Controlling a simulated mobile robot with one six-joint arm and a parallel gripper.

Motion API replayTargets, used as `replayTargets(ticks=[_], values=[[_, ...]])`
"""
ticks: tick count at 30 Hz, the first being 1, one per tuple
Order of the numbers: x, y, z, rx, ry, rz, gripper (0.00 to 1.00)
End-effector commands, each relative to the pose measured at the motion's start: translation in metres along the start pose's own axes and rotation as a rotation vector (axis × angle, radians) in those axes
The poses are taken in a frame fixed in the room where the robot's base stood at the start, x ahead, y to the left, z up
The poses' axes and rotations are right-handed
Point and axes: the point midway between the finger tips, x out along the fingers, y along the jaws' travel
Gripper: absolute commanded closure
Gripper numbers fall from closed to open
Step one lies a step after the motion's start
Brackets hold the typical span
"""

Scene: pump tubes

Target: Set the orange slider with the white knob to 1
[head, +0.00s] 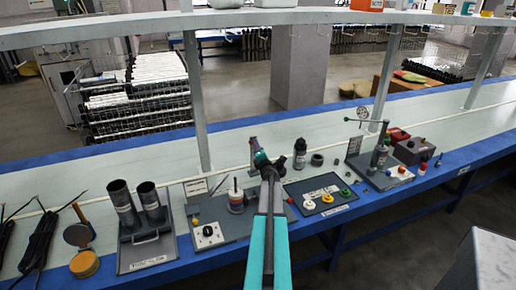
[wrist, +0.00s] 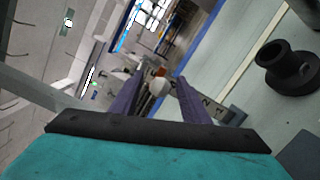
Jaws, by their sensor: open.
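My gripper (wrist: 159,79) has two purple fingers standing apart in the wrist view. A round white knob (wrist: 158,87) shows in the gap between them, with nothing clearly pinched. A pale scale plate with dark digits (wrist: 212,105) is partly behind the right finger; a 2 and a 3 seem to show there. The orange slider body under the knob is mostly hidden or too small to make out. In the head view my gripper (head: 262,160) is over the back part of the bench, and my arm hides what lies beneath and behind it.
A black flanged round part (wrist: 288,68) is at the right in the wrist view. In the head view a dark bottle (head: 300,147) stands right of my gripper. A tray with colored knobs (head: 324,205) and a board with a dial (head: 208,236) flank my arm.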

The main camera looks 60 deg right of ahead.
Motion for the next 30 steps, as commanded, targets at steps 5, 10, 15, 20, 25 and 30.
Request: replayTargets(ticks=[5, 10, 15, 20, 25, 30], values=[[0.0064, 0.0001, 0.0002, 0.000, 0.000, 0.000, 0.58], [0.0068, -0.0001, 0.0002, 0.000, 0.000, 0.000, 0.58], [0.0066, -0.0002, 0.0005, 0.000, 0.000, 0.000, 0.60], [0.0065, -0.0004, 0.0007, 0.000, -0.001, 0.000, 0.87], [0.0065, -0.0003, 0.0010, 0.000, -0.001, 0.000, 1.00], [0.0065, -0.0022, 0.0004, 0.000, -0.001, 0.000, 1.00]])
